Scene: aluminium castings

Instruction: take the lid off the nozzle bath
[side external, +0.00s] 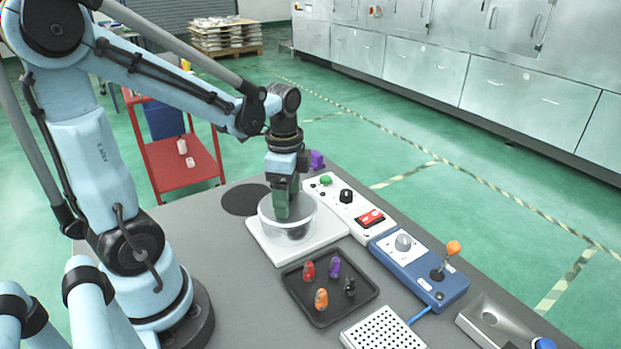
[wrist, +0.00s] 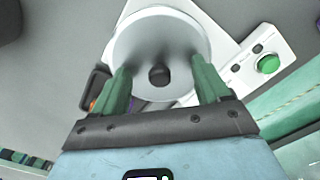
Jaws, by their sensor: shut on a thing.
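The nozzle bath (side external: 290,236) is a round, clear-walled tub on a white base plate, left of the control boxes in the side view. Its round grey lid (wrist: 150,40) has a dark knob (wrist: 159,77) in the middle in the wrist view. My gripper (side external: 282,212) points straight down over the bath, its green fingers at the lid. In the wrist view the fingers (wrist: 160,68) stand on either side of the knob, shut on the lid. The exact contact is hard to see. The lid appears level at the bath's rim; I cannot tell whether there is a gap.
A black tray (side external: 330,287) with several small coloured pieces lies in front of the bath. A white control box (side external: 346,203) and a blue box with a joystick (side external: 419,268) stand to the right. A white perforated block (side external: 383,330) is at the front.

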